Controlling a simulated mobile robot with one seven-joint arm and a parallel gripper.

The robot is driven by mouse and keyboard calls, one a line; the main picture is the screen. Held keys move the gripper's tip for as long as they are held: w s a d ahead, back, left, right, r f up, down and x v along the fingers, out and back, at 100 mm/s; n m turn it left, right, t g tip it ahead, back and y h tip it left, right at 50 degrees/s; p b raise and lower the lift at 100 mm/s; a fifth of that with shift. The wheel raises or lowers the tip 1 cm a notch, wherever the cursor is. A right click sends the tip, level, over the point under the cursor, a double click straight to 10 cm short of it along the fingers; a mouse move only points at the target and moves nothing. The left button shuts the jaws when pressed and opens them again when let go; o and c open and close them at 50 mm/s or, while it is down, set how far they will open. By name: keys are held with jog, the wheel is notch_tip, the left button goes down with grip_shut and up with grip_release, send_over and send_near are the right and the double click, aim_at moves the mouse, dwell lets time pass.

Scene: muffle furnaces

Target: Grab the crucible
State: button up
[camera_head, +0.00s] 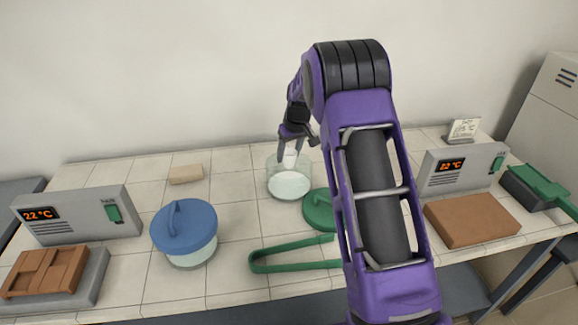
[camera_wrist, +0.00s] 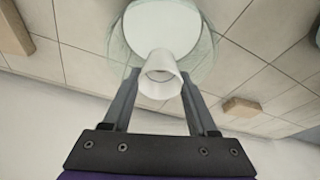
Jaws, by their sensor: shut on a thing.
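The crucible (camera_wrist: 160,78) is a small white cup, seen mouth-on in the wrist view. My gripper (camera_wrist: 160,84) is shut on it, with one dark finger on each side. In the head view my gripper (camera_head: 296,140) points down and the crucible (camera_head: 290,158) is at the open glass dish (camera_head: 271,172). The dish has a white plate inside, which also shows behind the crucible in the wrist view (camera_wrist: 163,25). I cannot tell whether the crucible touches the plate.
A green lid (camera_head: 318,212) and green tongs (camera_head: 290,267) lie in front of the dish. A blue-lidded glass jar (camera_head: 184,230) stands left. Grey units reading 22 °C stand left (camera_head: 80,215) and right (camera_head: 462,168). A beige block (camera_head: 186,174) lies behind. My arm hides part of the table.

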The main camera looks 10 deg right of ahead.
jog(key=shift+r+p, duration=1.05)
jog(key=shift+r, duration=0.95)
jog(key=shift+r+b, duration=0.3)
jog(key=shift+r, duration=0.65)
